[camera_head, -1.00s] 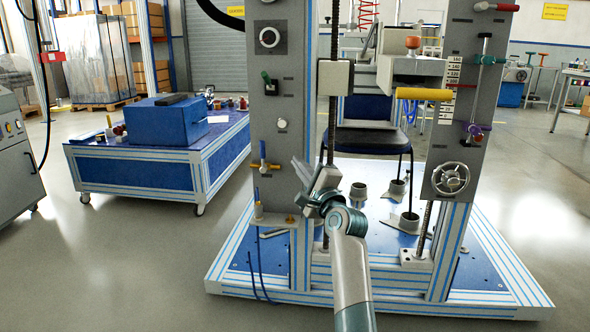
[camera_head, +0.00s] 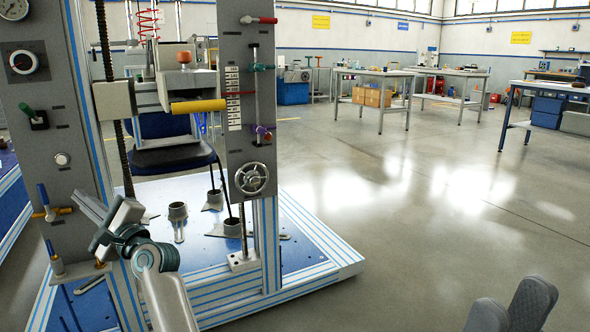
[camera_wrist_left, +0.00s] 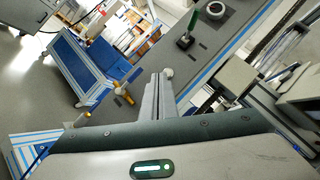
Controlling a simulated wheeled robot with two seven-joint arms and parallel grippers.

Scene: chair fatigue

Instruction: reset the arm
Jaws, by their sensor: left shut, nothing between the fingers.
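My left gripper (camera_head: 84,202) is in the head view at the lower left, at the end of my left arm. It is shut and empty, in front of the grey left column (camera_head: 45,100) of the test rig. In the left wrist view its shut grey fingers (camera_wrist_left: 165,80) point up the picture, with the column's knobs behind them. I cannot tell whether it touches the rig.
The rig holds a dark chair seat (camera_head: 172,157) and has a handwheel (camera_head: 251,178) on its right column. Open floor (camera_head: 400,210) lies right of the rig, with worktables (camera_head: 382,75) behind.

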